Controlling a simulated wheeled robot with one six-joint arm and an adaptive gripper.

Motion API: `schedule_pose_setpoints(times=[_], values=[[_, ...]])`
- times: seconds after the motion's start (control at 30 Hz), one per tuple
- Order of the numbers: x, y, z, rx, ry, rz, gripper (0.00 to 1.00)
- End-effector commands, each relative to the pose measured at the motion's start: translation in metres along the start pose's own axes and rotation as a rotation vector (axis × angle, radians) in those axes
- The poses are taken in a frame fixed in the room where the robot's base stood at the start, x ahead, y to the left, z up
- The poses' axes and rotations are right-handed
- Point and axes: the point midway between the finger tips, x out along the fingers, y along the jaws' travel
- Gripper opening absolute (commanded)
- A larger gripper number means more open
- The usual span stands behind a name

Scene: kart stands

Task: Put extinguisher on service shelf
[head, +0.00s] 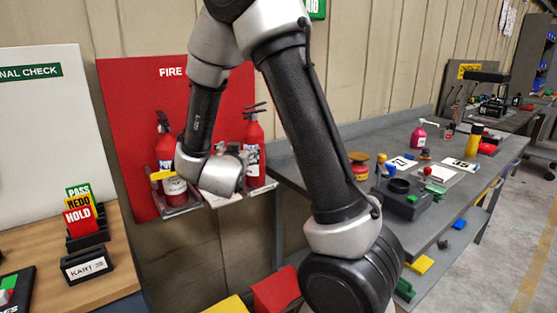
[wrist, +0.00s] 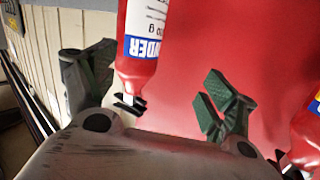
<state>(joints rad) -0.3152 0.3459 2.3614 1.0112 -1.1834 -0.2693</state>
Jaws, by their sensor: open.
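A red extinguisher (head: 253,135) with a white label stands right of my wrist, before the red fire panel. It shows upside down in the wrist view (wrist: 140,65), its black handle (wrist: 128,104) in the gap between my fingers, not gripped. A second red extinguisher (head: 164,145) stands left of my wrist, and its edge shows at the right of the wrist view (wrist: 308,128). No surface is readably marked as the service shelf.
The red panel (head: 125,100) backs both extinguishers, with small ledges (head: 182,210) below them. A grey workbench (head: 320,180) with several tools and parts runs right.

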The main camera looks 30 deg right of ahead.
Motion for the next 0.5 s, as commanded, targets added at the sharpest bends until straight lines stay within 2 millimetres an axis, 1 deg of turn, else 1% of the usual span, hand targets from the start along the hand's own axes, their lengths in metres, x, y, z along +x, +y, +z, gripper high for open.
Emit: schedule_pose_setpoints(times=[0.03, 0.07, 0.13, 0.17, 0.2, 0.27, 0.3, 0.37, 0.4, 0.47, 0.5], values=[[0.000, -0.008, -0.012, 0.041, -0.057, -0.070, 0.85], [-0.003, -0.014, -0.016, 0.061, -0.105, -0.125, 0.85], [-0.015, -0.028, -0.028, 0.085, -0.223, -0.257, 0.85], [-0.024, -0.032, -0.032, 0.084, -0.275, -0.313, 0.85], [-0.038, -0.035, -0.038, 0.074, -0.341, -0.382, 0.85], [-0.063, -0.032, -0.045, 0.042, -0.440, -0.471, 0.85], [-0.082, -0.026, -0.049, 0.009, -0.505, -0.520, 0.85], [-0.112, -0.010, -0.052, -0.055, -0.599, -0.574, 0.85], [-0.133, 0.006, -0.053, -0.106, -0.661, -0.596, 0.85], [-0.162, 0.034, -0.053, -0.184, -0.749, -0.607, 0.85], [-0.181, 0.055, -0.052, -0.237, -0.803, -0.600, 0.85]])
